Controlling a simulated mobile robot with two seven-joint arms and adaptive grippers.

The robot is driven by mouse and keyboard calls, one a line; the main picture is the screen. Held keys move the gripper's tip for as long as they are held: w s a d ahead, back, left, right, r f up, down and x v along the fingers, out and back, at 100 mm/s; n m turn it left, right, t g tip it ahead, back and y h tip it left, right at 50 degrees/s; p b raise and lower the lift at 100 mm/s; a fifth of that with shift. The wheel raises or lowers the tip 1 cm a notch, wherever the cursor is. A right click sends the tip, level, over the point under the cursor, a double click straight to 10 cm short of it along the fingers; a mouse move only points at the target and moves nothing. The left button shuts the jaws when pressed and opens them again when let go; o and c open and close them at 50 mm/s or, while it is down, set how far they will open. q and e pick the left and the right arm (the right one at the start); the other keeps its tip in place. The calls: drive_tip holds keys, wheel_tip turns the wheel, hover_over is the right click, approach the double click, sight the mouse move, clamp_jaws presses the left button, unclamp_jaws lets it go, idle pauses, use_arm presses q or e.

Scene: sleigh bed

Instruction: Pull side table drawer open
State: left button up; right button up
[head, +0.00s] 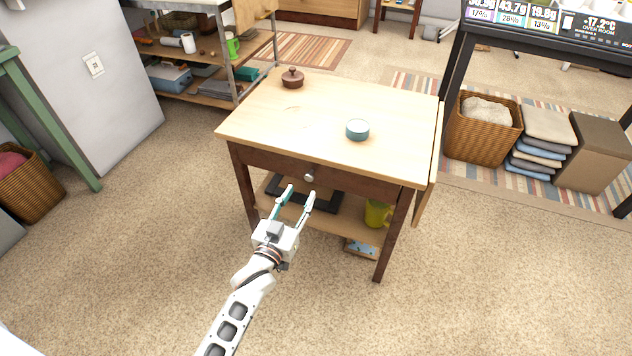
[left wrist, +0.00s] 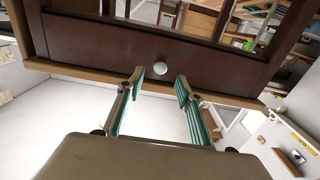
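The side table (head: 300,115) has a light wood top and dark legs. Its dark drawer front (head: 340,183) faces me and looks shut, with a round silver knob (head: 309,176) in the middle. My left gripper (head: 297,197) is open and empty in front of the table, its fingertips just below the knob in the head view. In the left wrist view the knob (left wrist: 160,69) lies beyond the two teal-padded fingertips (left wrist: 160,88), roughly centred between them, apart from both. The drawer front (left wrist: 110,50) fills the upper middle there. My right gripper is not in view.
A blue bowl (head: 357,130) and a brown lidded pot (head: 292,78) stand on the tabletop. A yellow-green mug (head: 377,213) and a dark frame-like item sit on the lower shelf. Carpet (head: 150,250) in front of the table is clear.

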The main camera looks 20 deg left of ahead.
sight(308, 179)
use_arm(q)
drive_tip(key=w+b, duration=0.1)
drive_tip(key=w, duration=0.5)
drive_tip(key=shift+w+f+b, duration=0.15)
drive_tip(key=shift+w+b, duration=0.05)
drive_tip(key=shift+b, duration=0.1)
drive_tip(key=shift+w+d+r, duration=0.1)
drive_tip(key=shift+w+r, duration=0.1)
drive_tip(key=shift+w, duration=0.4)
clamp_jaws()
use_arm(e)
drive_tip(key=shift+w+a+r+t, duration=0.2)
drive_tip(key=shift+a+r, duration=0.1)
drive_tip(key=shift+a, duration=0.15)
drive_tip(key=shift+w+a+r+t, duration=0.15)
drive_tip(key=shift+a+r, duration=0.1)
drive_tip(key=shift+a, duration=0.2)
